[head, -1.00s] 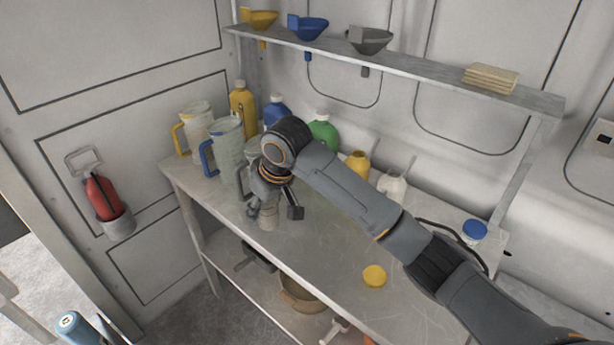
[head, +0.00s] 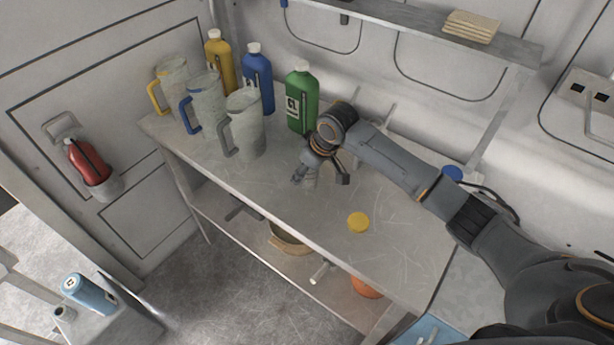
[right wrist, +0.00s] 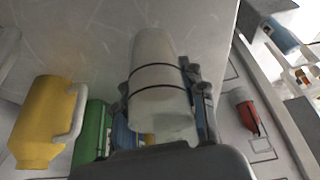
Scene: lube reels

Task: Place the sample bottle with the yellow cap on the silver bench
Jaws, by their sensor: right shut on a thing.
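My right gripper (head: 322,178) is shut on a pale, translucent bottle (right wrist: 154,75) with two dark bands, shown in the right wrist view. I see no yellow cap on the visible part of this bottle. The gripper hangs over the silver bench (head: 270,188), in front of the green bottle. I cannot tell whether the held bottle touches the bench top. A flat yellow disc (head: 358,222), like a cap, is on the bench to the right of the gripper. My left gripper is not in view.
Several jugs, one with a grey handle (head: 244,125), stand at the bench's left end. Behind them are yellow (head: 219,65), blue (head: 257,80) and green (head: 301,98) bottles. A shelf (head: 420,35) runs above. The bench's front middle is mostly clear.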

